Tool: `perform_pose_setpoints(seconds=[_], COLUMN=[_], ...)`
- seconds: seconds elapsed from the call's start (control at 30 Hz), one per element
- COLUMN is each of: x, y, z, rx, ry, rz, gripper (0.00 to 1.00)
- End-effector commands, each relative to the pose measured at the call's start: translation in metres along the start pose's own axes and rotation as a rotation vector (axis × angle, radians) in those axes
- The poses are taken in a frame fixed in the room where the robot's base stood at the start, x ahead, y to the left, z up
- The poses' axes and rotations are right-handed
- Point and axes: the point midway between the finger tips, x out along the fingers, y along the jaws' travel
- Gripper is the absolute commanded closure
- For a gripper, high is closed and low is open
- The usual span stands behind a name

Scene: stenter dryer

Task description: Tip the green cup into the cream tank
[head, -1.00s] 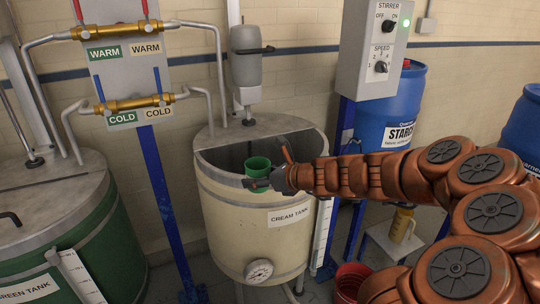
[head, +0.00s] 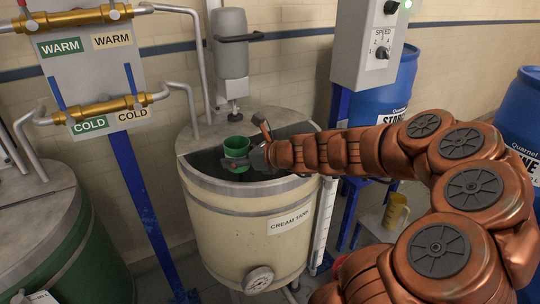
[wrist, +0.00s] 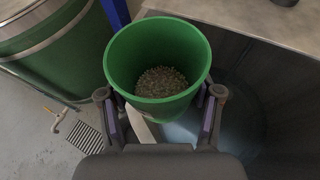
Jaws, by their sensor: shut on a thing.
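The green cup (head: 236,150) is upright in my gripper (head: 243,163), over the open front of the cream tank (head: 243,226) near its rim. In the wrist view the green cup (wrist: 157,60) sits between the two fingers of my gripper (wrist: 160,108), which are shut on its sides. Grainy brownish material lies in the bottom of the cup. The dark inside of the cream tank (wrist: 285,95) shows to the right of the cup. Bluish liquid seems to lie low in the tank.
A stirrer motor (head: 231,45) stands over the tank's back lid. A green tank (head: 62,235) is at left. The valve panel (head: 95,65), blue barrels (head: 380,92) and a yellow jug (head: 395,212) stand around.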

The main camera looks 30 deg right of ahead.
Motion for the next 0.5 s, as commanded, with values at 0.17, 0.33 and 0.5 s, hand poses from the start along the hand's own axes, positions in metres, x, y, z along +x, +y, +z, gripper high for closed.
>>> perform_pose_setpoints(seconds=[0.17, 0.33, 0.5], x=[0.0, 0.0, -0.001], y=[-0.002, -0.009, -0.014], z=[-0.001, -0.006, -0.009], rx=[0.028, 0.089, 0.166], ry=[-0.006, -0.017, -0.036], rz=[0.011, 0.031, 0.064], gripper=[0.72, 0.72, 0.72])
